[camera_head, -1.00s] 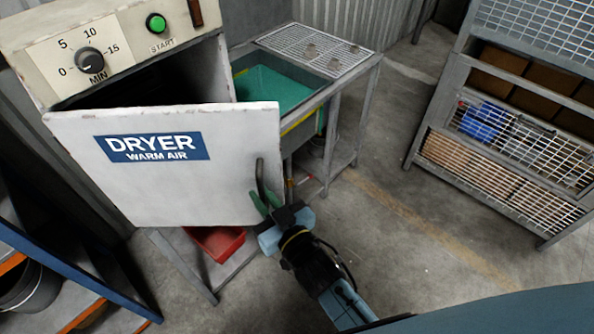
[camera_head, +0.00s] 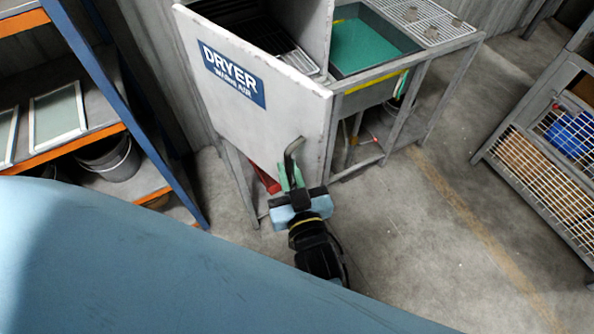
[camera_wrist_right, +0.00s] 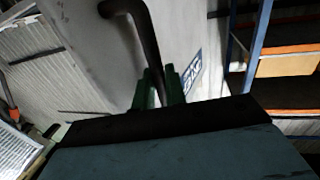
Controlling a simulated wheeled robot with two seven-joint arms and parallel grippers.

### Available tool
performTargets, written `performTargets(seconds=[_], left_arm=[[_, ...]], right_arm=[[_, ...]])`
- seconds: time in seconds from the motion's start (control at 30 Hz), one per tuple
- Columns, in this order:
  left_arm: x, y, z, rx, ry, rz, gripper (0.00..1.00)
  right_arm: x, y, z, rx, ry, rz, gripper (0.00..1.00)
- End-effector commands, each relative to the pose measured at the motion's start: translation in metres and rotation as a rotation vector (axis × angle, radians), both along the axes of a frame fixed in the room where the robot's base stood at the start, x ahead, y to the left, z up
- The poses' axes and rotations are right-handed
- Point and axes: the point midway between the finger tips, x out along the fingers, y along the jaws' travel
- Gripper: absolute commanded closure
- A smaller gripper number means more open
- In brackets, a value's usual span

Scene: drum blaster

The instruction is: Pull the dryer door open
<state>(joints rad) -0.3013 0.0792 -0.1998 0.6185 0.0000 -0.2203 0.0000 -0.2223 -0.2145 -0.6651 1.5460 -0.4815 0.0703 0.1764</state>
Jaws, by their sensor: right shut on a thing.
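The dryer door (camera_head: 255,105) is a white panel with a blue "DRYER WARM AIR" label. It stands wide open, swung out from the dryer cabinet (camera_head: 308,22), and dark racks (camera_head: 270,40) show inside. Its dark curved handle (camera_head: 292,155) is near the door's right edge. My right gripper (camera_head: 290,178) has green fingers and is shut on the handle. In the right wrist view the handle (camera_wrist_right: 143,35) rises from between the green fingers (camera_wrist_right: 157,90), with the door (camera_wrist_right: 95,60) behind it. My left gripper is not in view.
A sink table with green liquid (camera_head: 365,45) stands right of the dryer. A blue and orange shelf (camera_head: 70,150) with frames and a bucket (camera_head: 108,155) is at left. A wire-mesh rack (camera_head: 550,150) is at far right. The floor between (camera_head: 440,230) is clear.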

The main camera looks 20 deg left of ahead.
Motion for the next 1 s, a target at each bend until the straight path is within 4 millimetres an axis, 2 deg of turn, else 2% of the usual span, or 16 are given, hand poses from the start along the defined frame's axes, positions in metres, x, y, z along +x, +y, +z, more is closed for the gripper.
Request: performTargets(seconds=[0.2, 0.23, 0.37, 0.73, 0.87, 1.0], left_arm=[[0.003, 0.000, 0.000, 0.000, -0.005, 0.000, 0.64], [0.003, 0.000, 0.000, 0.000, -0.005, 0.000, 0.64], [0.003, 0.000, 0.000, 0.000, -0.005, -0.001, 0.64], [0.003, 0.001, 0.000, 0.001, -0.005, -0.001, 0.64], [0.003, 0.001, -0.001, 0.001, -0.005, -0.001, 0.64], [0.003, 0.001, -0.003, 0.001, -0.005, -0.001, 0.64]], right_arm=[[0.000, 0.001, 0.001, 0.001, -0.001, 0.000, 1.00], [0.000, 0.001, 0.001, 0.001, -0.001, 0.000, 0.86], [0.000, 0.000, 0.001, 0.001, -0.001, -0.001, 0.70], [-0.004, -0.004, 0.000, 0.000, 0.001, -0.002, 0.70], [-0.020, -0.015, -0.001, -0.001, 0.003, -0.001, 0.70], [-0.045, -0.035, -0.002, 0.000, 0.004, 0.000, 0.70]])
